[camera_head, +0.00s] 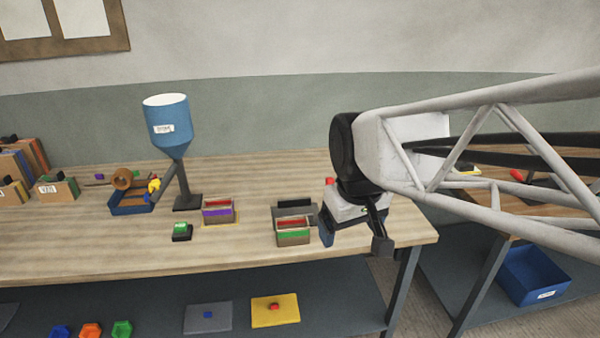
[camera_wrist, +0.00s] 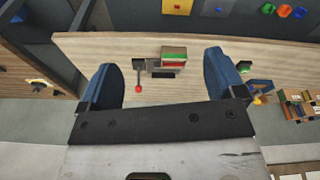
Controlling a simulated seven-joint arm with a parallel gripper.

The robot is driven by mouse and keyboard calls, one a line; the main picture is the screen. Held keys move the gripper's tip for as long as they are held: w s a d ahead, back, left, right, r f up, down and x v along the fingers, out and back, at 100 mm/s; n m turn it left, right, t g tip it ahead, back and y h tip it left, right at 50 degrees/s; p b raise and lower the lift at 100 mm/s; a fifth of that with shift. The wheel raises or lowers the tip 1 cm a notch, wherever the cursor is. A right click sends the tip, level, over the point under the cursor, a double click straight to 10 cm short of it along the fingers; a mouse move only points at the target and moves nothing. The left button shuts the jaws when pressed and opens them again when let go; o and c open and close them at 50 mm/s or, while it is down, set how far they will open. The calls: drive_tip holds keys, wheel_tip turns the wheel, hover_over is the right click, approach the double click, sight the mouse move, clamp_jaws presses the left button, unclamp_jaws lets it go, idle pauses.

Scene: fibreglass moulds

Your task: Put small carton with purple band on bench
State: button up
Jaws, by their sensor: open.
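The small carton with a purple band (camera_head: 217,210) stands upright on the wooden bench (camera_head: 110,246), left of my gripper, with a yellow edge showing beneath it. It has an open top with red inside. I cannot make it out in the wrist view, where a finger may hide it. A similar carton with a green band (camera_head: 293,236) stands nearer my gripper; it also shows between the fingers in the wrist view (camera_wrist: 174,54). My gripper (camera_head: 354,236) is open and empty above the bench's right end, apart from both cartons; its blue fingers frame the wrist view (camera_wrist: 160,62).
A blue hopper (camera_head: 168,122) on a dark stand rises behind the purple-band carton. A black-and-green block (camera_head: 182,231) lies in front. A blue tray (camera_head: 131,202) and larger cartons (camera_head: 56,189) are at left. A dark fixture with a red knob (camera_wrist: 138,88) stands beside the green-band carton.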

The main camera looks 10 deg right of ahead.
drive_tip(key=s+d+f+m, duration=0.2)
drive_tip(key=s+f, duration=0.1)
drive_tip(key=s, duration=0.5)
drive_tip(key=shift+s+m, duration=0.4)
idle(1.8)
